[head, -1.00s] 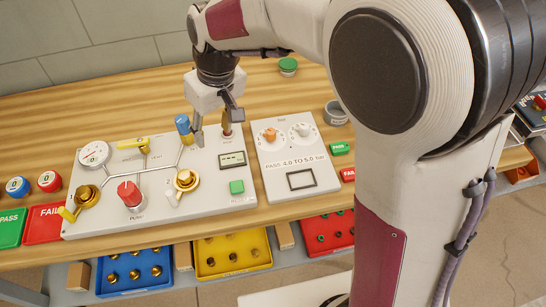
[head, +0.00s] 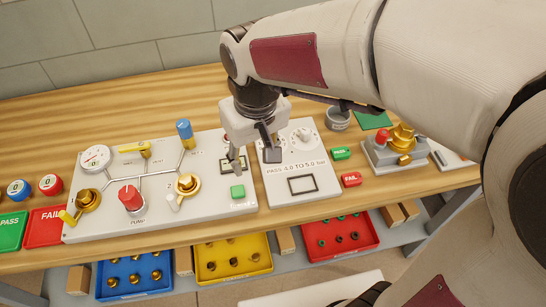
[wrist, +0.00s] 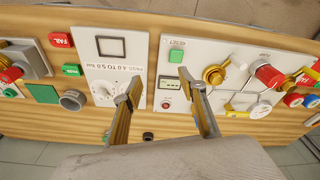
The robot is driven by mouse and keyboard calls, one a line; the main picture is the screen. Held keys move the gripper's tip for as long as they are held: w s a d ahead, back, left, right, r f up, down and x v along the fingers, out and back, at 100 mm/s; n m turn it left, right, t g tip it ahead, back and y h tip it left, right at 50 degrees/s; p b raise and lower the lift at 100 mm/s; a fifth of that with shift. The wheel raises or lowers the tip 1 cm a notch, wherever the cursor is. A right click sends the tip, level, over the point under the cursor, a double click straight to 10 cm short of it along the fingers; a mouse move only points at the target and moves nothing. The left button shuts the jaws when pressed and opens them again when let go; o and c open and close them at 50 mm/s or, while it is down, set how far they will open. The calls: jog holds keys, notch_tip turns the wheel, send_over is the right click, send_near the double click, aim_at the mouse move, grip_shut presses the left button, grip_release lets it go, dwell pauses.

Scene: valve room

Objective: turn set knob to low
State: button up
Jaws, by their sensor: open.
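The right-hand white panel (head: 303,205), printed "PASS 4.0 TO 5.0 bar", carries a white round knob (head: 303,135) near its top right. The knob also shows in the wrist view (wrist: 101,91). The panel's orange knob is hidden behind my gripper in the head view. Small knob labels are too small to read, so I cannot tell which is the set knob. My gripper (head: 254,158) is open and empty, above the gap between the two panels. In the wrist view its fingers (wrist: 160,80) straddle that gap; one overlaps the knob panel's edge.
The left panel (head: 216,206) holds a display (wrist: 171,83), a green button (head: 237,192), a red knob (head: 131,198), brass valves and a blue-topped valve (head: 185,132). Green PASS (head: 341,153) and red FAIL (head: 351,179) blocks, a grey cup (head: 338,117) and a brass fitting (head: 403,138) stand right.

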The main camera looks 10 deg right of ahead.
jog(key=shift+t, duration=0.4)
jog(key=shift+s+d+r, duration=0.35)
jog(key=shift+s+d, duration=0.15)
jog(key=shift+s, duration=0.25)
jog(key=shift+s+d+r, duration=0.4)
jog(key=shift+s+d, duration=0.15)
jog(key=shift+s, duration=0.2)
jog(key=shift+s+d+r, duration=0.35)
jog(key=shift+s+d, duration=0.15)
jog(key=shift+s, duration=0.25)
jog(key=m+t, duration=0.2)
jog(key=m, duration=0.2)
send_over(185, 129)
jog(key=s, duration=0.1)
jog(key=shift+s+a+f, duration=0.1)
jog(key=shift+a+f, duration=0.15)
jog(key=shift+f, duration=0.4)
